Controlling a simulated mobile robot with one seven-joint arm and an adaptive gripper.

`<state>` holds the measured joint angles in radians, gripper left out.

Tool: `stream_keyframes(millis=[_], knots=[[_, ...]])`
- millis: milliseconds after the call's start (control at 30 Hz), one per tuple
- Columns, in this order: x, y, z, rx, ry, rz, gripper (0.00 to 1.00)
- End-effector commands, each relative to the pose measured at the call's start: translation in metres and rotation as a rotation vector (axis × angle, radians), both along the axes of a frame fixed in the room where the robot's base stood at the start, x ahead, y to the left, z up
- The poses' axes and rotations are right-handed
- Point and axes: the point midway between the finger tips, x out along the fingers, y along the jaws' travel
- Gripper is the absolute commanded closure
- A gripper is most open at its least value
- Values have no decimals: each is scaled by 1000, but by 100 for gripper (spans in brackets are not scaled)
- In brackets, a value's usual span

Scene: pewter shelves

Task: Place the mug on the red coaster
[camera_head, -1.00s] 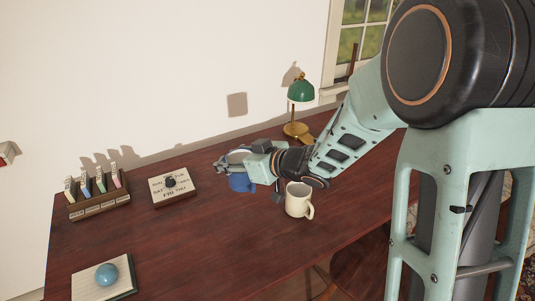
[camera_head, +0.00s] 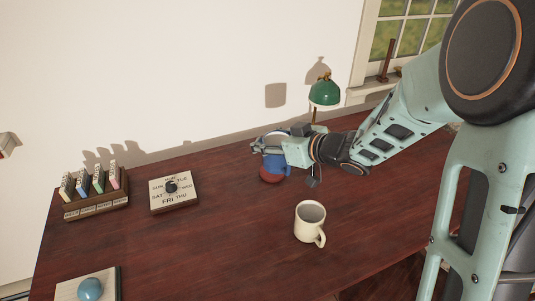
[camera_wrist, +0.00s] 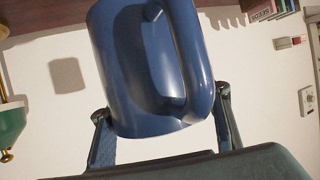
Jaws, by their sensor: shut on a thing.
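A blue mug (camera_head: 276,163) is held at the far middle of the dark wooden table. My gripper (camera_head: 264,144) is shut around it, reaching in from the right. In the wrist view the blue mug (camera_wrist: 140,75) fills the middle, its handle facing the camera, with a finger on each side. The red coaster (camera_head: 270,178) shows just below the mug, partly covered by it. I cannot tell whether the mug's base touches it. A second mug, cream white (camera_head: 309,222), stands upright and apart on the table, nearer to me.
A green lamp (camera_head: 324,93) stands behind my gripper. A day-dial block (camera_head: 174,204) and a rack of small packets (camera_head: 96,206) lie to the left. A blue ball on a board (camera_head: 90,289) is at the front left. The table's front middle is clear.

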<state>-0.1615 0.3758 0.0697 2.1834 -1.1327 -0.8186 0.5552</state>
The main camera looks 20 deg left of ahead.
Motion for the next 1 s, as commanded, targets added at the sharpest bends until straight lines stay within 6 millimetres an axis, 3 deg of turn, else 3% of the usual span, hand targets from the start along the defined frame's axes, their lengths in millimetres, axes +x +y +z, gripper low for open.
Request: stream_keyframes(millis=[233, 400, 767, 1000], knots=[[54, 20, -27, 1, 0, 1, 97], [75, 28, -59, 0, 1, 2, 97], [95, 34, -82, 2, 1, 1, 97], [97, 35, -113, 2, 1, 1, 97]])
